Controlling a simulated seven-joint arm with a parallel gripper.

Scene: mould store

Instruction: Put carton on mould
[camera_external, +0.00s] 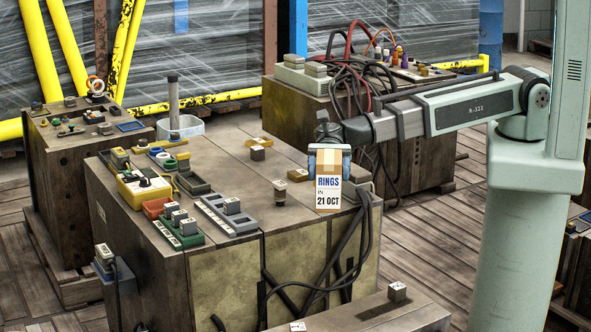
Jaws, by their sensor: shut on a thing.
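Carton and gripper appear over the right end of a large brown block-shaped mould (258,194) in the middle. I cannot tell whether the carton's bottom touches the mould's top or is above it. Other similar moulds stand at the left (72,150), at the back (330,115) and at the front (370,315).
The middle mould's left part holds a yellow box (143,188), a green tray (178,232), a grey tray (229,214) and small blocks. Small blocks (280,186) stand nearer the carton. Black cables (355,240) hang off its right side. The mould's centre top is mostly clear.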

